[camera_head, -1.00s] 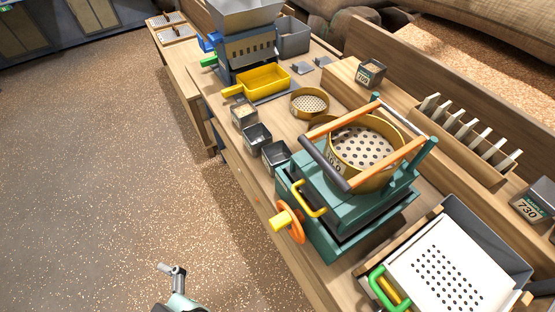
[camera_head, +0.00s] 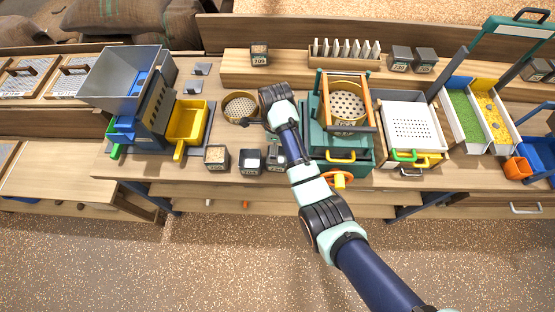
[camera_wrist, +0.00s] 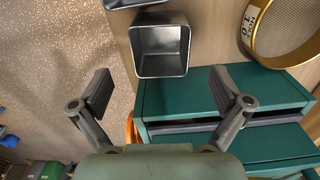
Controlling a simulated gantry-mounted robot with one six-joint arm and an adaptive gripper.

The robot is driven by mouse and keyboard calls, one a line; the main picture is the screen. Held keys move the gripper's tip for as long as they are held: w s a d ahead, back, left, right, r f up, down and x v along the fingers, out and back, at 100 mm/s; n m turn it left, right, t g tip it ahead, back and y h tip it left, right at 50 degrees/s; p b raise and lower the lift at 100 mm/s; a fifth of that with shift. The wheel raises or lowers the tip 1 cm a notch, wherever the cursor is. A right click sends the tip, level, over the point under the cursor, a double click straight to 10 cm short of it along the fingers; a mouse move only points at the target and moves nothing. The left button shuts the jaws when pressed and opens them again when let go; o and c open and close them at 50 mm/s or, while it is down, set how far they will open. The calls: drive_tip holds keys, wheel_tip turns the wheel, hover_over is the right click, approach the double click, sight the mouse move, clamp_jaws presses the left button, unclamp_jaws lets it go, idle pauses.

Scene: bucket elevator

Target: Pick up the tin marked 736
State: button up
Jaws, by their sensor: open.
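My gripper (camera_wrist: 162,92) is open and empty in the wrist view, its two fingers spread wide. In the head view my arm reaches over the bench and hides the fingers. An empty dark square tin (camera_wrist: 160,50) lies just beyond the fingertips, near the teal machine; I cannot read a mark on it. Another tin (camera_wrist: 135,3) is cut off at the top. In the head view a filled tin (camera_head: 216,157), a middle tin (camera_head: 250,161) and a right-hand tin (camera_head: 276,160) stand along the front edge. I cannot make out 736 on any tin.
A tin marked 709 (camera_head: 259,54) and a tin marked 730 (camera_head: 400,60) stand on the rear shelf. The teal sieve shaker (camera_head: 335,150) is right of the front tins, and a round sieve (camera_head: 240,106) lies behind them. A yellow tray (camera_head: 187,122) is left.

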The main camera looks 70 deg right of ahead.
drive_tip(key=f+b, duration=0.2)
drive_tip(key=f, duration=0.6)
drive_tip(key=shift+s, duration=0.2)
drive_tip(key=c, duration=1.1)
drive_tip(key=shift+r, duration=0.15)
wheel_tip(320, 180, up, 20)
drive_tip(key=p, duration=1)
drive_tip(key=shift+p, duration=0.35)
